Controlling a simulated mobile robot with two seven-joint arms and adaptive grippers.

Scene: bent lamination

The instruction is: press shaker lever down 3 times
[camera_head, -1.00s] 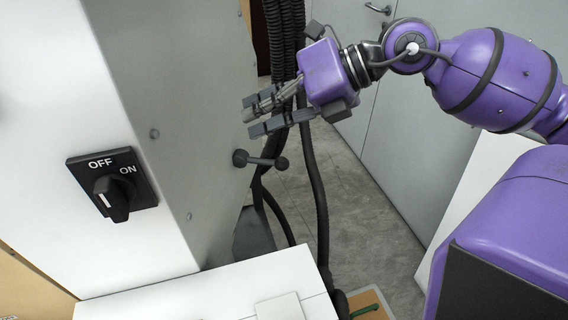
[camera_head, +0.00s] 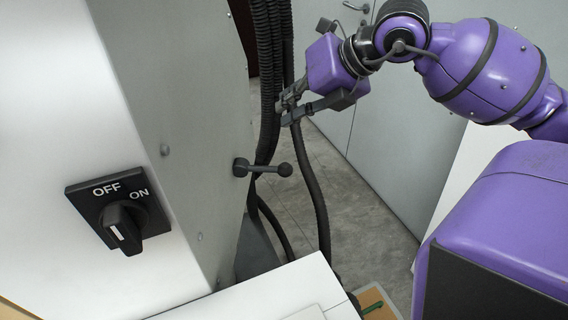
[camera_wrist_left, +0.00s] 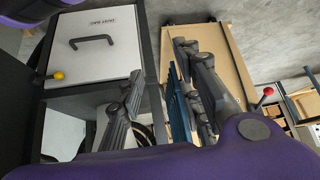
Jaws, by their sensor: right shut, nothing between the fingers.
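A black lever (camera_head: 262,169) with a round ball end sticks out to the right from the side of the grey machine panel (camera_head: 190,90), nearly level. My right gripper (camera_head: 283,112) is above the lever, clear of it, with its fingers pointing down and left in front of dark hoses. It is shut and empty. My left gripper (camera_wrist_left: 165,105) shows only in the left wrist view, its two fingers wide apart. I see nothing held between them.
A black OFF/ON rotary switch (camera_head: 118,212) is on the machine's white face. Thick dark hoses (camera_head: 268,80) hang behind the lever. A white surface (camera_head: 260,292) lies below. The left wrist view shows a white panel with a handle (camera_wrist_left: 92,40), a yellow knob (camera_wrist_left: 57,75) and a red knob (camera_wrist_left: 268,91).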

